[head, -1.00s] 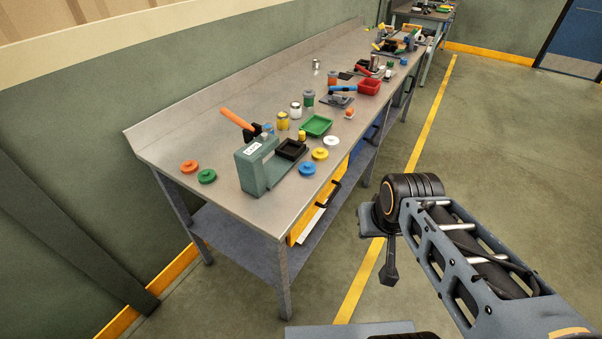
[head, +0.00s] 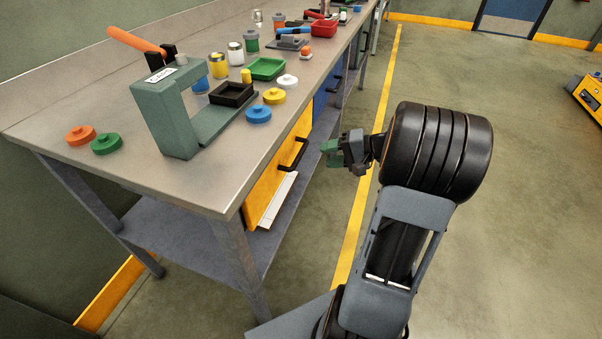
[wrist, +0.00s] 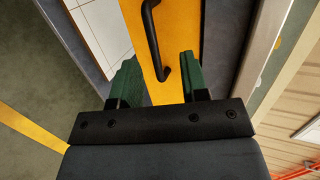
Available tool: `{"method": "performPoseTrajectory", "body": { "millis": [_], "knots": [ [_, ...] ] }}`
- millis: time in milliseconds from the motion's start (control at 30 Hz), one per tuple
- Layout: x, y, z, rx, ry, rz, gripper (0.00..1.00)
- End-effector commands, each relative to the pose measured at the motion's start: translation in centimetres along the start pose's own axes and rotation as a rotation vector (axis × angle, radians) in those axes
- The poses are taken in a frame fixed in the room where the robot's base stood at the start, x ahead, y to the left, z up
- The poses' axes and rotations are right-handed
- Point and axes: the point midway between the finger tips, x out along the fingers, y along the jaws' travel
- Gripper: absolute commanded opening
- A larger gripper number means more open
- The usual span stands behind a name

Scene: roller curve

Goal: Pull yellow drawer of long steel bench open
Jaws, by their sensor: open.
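The yellow drawer (head: 268,186) sits under the top of the long steel bench (head: 205,190), near its front corner, and looks shut. Its black bar handle (head: 296,154) stands out from the front. My gripper (head: 332,152) is to the right of the handle and apart from it in the head view. In the wrist view, the green fingers of my gripper (wrist: 158,80) are spread and empty. The handle (wrist: 155,40) reaches down between them in the picture, against the yellow drawer front (wrist: 183,30). Whether its lower end is between the fingertips in depth I cannot tell.
A blue drawer (head: 325,85) with its own handle is farther along the bench. A green press (head: 172,110), a black tray (head: 232,93) and coloured lids stand on the top. A lower shelf (head: 175,232) runs beneath.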

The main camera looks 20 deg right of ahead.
Motion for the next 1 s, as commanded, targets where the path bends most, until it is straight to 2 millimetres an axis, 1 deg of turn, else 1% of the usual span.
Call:
{"method": "performPoseTrajectory", "body": {
  "millis": [33, 100, 233, 333, 467, 600, 800, 1000],
  "knots": [
    [-0.4, 2.2, -1.2, 0.008, 0.038, -0.048, 0.41],
    [-1.2, 3.2, -2.3, 0.007, 0.078, -0.101, 0.41],
    [-1.9, 4.1, -3.6, 0.003, 0.124, -0.157, 0.41],
    [-1.3, 4.1, -4.0, 0.000, 0.137, -0.173, 0.41],
    [0.7, 3.7, -4.3, 0.000, 0.137, -0.174, 0.41],
    [3.5, 3.3, -4.6, 0.001, 0.136, -0.174, 0.41],
    [7.0, 2.6, -5.2, 0.001, 0.136, -0.173, 0.41],
    [9.5, 2.2, -5.5, 0.002, 0.138, -0.172, 0.41]
  ]
}}
